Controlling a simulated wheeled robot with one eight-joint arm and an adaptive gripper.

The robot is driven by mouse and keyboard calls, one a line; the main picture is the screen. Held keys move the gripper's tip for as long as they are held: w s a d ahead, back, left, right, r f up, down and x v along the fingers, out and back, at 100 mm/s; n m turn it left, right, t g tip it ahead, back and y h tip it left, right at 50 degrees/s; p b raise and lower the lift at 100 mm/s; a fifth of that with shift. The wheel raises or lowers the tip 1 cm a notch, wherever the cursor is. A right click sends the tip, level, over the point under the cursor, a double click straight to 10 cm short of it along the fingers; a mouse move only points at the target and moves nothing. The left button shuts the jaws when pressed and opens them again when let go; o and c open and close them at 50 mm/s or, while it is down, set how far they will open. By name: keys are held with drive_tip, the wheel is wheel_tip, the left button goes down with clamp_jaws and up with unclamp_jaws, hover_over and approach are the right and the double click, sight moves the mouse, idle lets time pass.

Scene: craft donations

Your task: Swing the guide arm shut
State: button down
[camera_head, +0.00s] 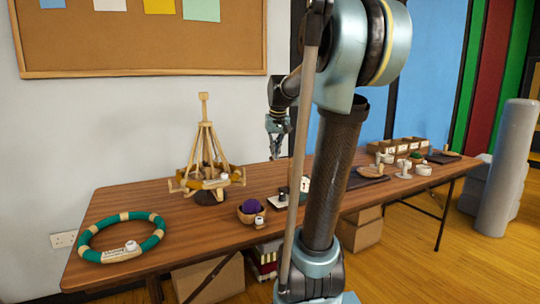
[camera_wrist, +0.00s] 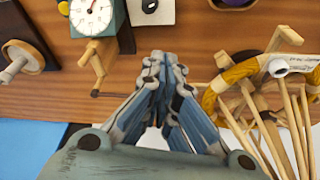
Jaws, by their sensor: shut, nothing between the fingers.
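My gripper (camera_head: 276,152) is above the table, between the wooden swift and my arm link in the head view. In the wrist view my gripper (camera_wrist: 165,60) has its fingertips together with nothing between them. A teal device with a white dial (camera_wrist: 92,15) stands past the fingertips to the left. A short wooden arm with a peg (camera_wrist: 92,62) sticks out beside it; I cannot tell for certain that this is the guide arm. The fingers appear apart from it. In the head view the dial device (camera_head: 304,185) is small and partly behind my arm.
A wooden swift (camera_head: 205,160) stands left of the gripper; its yellow-wrapped part (camera_wrist: 245,75) shows close on the right in the wrist view. A bowl with purple yarn (camera_head: 252,209) and a green ring (camera_head: 88,232) lie on the table (camera_head: 175,235).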

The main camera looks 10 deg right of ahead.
drive_tip(key=w+r, duration=0.4)
drive_tip(key=w, duration=1.2)
wheel_tip(320, 180, down, 9)
drive_tip(key=s, duration=0.1)
drive_tip(key=shift+d, duration=0.3)
drive_tip(key=shift+s+a+r, duration=0.1)
drive_tip(key=shift+s+a, duration=0.05)
drive_tip(key=shift+s, duration=0.05)
